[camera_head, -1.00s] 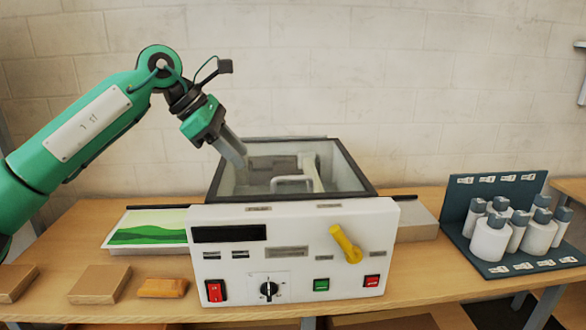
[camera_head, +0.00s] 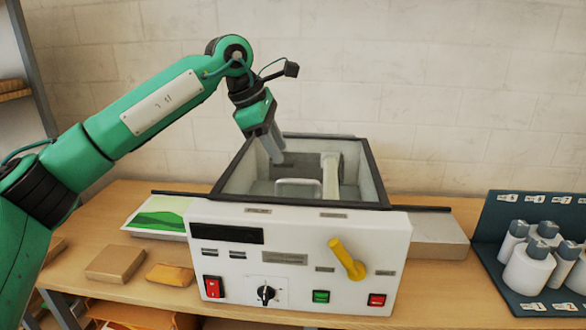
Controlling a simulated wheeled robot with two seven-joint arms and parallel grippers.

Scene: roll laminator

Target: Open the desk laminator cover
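The desk laminator (camera_head: 297,262) stands on the wooden table, its white front panel facing me. On top is a dark-framed cover (camera_head: 300,201) with what looks like a clear pane, and a pale handle (camera_head: 299,183) shows in the middle. A yellow lever (camera_head: 346,259) is on the front panel. My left gripper (camera_head: 278,158) reaches down from the upper left, its grey fingertips over the back left part of the cover, behind the handle. I cannot tell whether the fingers touch it or how far apart they are. My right gripper is out of view.
A green-and-white sheet (camera_head: 160,216) lies on the left feed tray. Brown blocks (camera_head: 115,263) lie at the left front. A dark rack (camera_head: 490,225) with several white bottles stands at the right. A grey output tray (camera_head: 430,236) extends from the laminator's right side.

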